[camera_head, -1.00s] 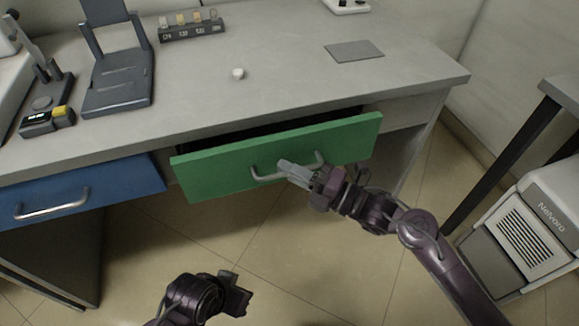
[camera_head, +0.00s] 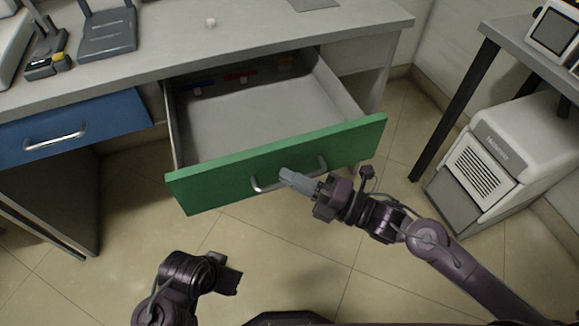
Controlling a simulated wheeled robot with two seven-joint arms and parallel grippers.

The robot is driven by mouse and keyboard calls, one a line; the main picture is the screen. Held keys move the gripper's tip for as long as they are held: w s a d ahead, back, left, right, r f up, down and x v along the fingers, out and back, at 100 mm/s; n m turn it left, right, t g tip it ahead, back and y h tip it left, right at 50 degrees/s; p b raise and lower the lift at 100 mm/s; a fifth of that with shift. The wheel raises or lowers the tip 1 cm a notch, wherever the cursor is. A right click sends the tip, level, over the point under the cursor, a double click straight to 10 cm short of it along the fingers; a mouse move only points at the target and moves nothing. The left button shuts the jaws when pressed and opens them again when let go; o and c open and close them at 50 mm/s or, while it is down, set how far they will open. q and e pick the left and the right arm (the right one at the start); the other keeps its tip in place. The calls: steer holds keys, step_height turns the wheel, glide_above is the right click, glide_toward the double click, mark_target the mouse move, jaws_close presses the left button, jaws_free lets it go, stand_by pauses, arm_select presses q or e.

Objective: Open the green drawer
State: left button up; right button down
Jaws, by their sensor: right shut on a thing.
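The green drawer (camera_head: 225,183) is pulled well out from under the grey desk, and its grey inside shows. Its curved metal handle (camera_head: 266,186) is on the middle of the green front. My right gripper (camera_head: 288,177) is shut on the handle, its fingers covering the handle's middle. My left gripper (camera_head: 228,279) is low in front of the drawer, apart from everything; its finger gap cannot be made out.
The blue drawer (camera_head: 85,120) at left is shut. Small coloured items lie at the drawer's back. A white machine (camera_head: 495,155) stands on the floor at right. Open floor lies in front.

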arm_select(q)
steer(key=shift+s+a, duration=0.15)
steer(key=shift+s, duration=0.15)
arm_select(e)
steer(key=shift+s+d, duration=0.25)
steer(key=shift+s, duration=0.55)
steer(key=c, duration=1.8)
jaws_free()
steer(key=shift+o, duration=0.2)
arm_select(q)
steer(key=shift+s, duration=0.1)
arm_select(e)
steer(key=shift+d, duration=0.1)
arm_select(q)
steer(key=shift+s+a+r+g+p, duration=0.15)
steer(key=shift+a+g+p, duration=0.15)
steer(key=shift+p, duration=0.15)
arm_select(e)
steer(key=v, duration=0.7)
steer(key=shift+s+d, duration=0.2)
steer(key=shift+d, duration=0.1)
